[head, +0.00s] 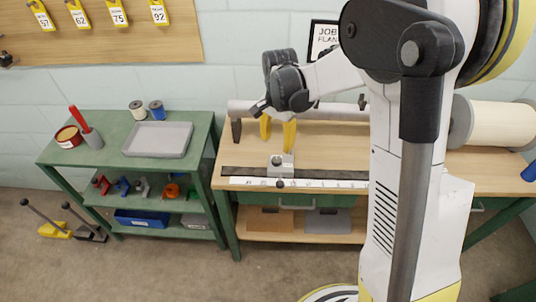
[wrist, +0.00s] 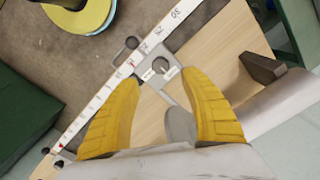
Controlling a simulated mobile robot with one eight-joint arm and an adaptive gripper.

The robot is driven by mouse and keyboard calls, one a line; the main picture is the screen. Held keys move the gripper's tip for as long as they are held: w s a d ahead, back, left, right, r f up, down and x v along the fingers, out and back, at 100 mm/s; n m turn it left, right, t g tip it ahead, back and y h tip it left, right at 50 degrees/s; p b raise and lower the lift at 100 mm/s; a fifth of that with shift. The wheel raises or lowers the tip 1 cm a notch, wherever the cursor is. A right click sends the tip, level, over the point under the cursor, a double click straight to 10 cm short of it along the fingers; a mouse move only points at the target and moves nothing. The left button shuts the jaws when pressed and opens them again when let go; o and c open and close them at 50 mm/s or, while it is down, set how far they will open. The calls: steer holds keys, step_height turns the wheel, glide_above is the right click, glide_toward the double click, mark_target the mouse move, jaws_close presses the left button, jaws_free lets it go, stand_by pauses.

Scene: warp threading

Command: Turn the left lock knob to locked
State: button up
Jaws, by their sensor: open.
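The left stop block (head: 281,165) is a small grey piece on the dark rail along the bench's front, and it also shows in the wrist view (wrist: 152,54). On it, the lock knob (wrist: 160,65) is a small dark round shape with a tiny white label on either side. The label text is too small to read, so I cannot tell the knob's setting. My gripper (head: 277,141) has two yellow fingers, spread apart and empty, above and slightly behind the block. In the wrist view, the knob appears between the fingertips (wrist: 162,74), with no visible contact.
A white ruler strip (head: 310,184) runs along the bench front. A long grey roller (head: 335,112) lies behind the block, on dark supports. My arm hides the bench's middle. A green cart (head: 100,152) with a grey tray (head: 158,139) stands at left.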

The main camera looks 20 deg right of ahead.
mark_target(277, 160)
step_height(277, 160, down, 9)
steer(key=b, duration=0.3)
jaws_close()
